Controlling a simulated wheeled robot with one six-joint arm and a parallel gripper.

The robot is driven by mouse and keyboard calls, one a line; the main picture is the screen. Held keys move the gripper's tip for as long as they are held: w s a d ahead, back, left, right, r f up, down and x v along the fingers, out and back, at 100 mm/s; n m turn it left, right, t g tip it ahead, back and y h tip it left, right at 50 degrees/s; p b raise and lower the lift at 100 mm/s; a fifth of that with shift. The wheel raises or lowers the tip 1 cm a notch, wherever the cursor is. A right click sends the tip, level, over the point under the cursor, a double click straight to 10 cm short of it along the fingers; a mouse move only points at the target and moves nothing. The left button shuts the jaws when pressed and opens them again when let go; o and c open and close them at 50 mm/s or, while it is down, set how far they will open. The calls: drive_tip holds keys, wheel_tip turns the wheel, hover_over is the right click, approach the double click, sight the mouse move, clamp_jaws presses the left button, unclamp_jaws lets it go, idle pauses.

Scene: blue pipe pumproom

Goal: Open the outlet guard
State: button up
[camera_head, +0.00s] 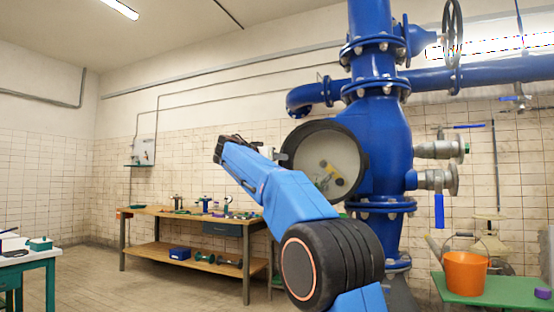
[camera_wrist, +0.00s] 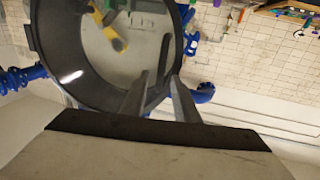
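The outlet guard looks to be the round cover with a thick dark rim (camera_head: 363,150) on the side of the blue pipe body. Its disc is pale, and yellow and dark parts show in it. The rim also fills the upper left of the wrist view (camera_wrist: 45,50). My gripper (camera_wrist: 160,78) is at the rim's lower right edge in the wrist view, with dark rim showing between its two grey fingers. I cannot tell whether the fingers touch or clamp it.
The blue pipe column (camera_head: 383,140) stands behind the cover, with a handwheel (camera_head: 452,35) at upper right. A wooden workbench (camera_head: 190,217) with tools is at the left. An orange bucket (camera_head: 466,272) stands on a green table (camera_head: 505,290) at right.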

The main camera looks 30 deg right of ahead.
drive_tip(key=shift+d, duration=0.1)
clamp_jaws()
